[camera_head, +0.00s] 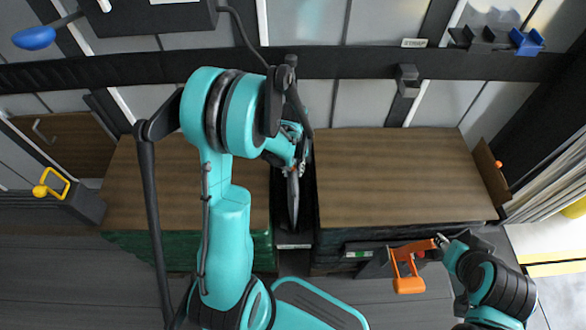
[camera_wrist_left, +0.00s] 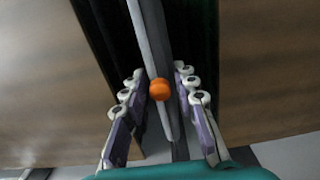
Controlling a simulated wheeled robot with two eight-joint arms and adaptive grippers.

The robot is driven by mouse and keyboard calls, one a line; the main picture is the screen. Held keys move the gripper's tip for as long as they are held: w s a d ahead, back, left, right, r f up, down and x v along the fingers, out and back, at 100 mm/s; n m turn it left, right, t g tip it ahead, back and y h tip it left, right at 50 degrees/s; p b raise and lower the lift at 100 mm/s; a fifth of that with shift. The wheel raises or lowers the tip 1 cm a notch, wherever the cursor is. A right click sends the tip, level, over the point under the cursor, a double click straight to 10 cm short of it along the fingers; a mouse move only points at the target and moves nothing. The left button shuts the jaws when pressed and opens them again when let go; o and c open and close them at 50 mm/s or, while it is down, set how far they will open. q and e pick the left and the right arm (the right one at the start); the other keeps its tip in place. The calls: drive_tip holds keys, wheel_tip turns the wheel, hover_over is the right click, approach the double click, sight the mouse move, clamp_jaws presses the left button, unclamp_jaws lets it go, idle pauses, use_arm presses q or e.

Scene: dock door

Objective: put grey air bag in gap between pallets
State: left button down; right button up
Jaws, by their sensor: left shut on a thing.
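The grey air bag (camera_head: 293,203) stands on edge as a thin strip in the dark gap between two brown-topped pallets, the left one (camera_head: 140,190) and the right one (camera_head: 400,165). In the left wrist view the bag (camera_wrist_left: 152,45) runs down between my fingers, with an orange cap (camera_wrist_left: 159,89) on it. My left gripper (camera_head: 298,165) is shut on the bag near its far end, over the gap. How deep the bag sits is hard to tell. My right gripper (camera_head: 440,243) is by an orange piece (camera_head: 407,272) in front of the right pallet; its fingers are too small to read.
A dark rail (camera_head: 350,63) crosses behind the pallets, with a small dark bracket (camera_head: 407,80) on it. A blue clip (camera_head: 526,41) sits at top right. A yellow handle (camera_head: 50,186) is at far left. The pallet tops are clear.

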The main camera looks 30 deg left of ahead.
use_arm(q)
drive_tip(key=shift+f+b, duration=0.45)
drive_tip(key=shift+f, duration=0.15)
drive_tip(key=c, duration=1.1)
unclamp_jaws()
drive_tip(key=shift+r, duration=0.1)
wheel_tip(320, 180, up, 12)
drive_tip(key=s+d+r+m+t, duration=0.6)
drive_tip(key=s+d+r+t, duration=0.1)
drive_tip(key=s+d, duration=0.3)
drive_tip(key=shift+s+d+r, duration=0.3)
drive_tip(key=shift+s, duration=0.2)
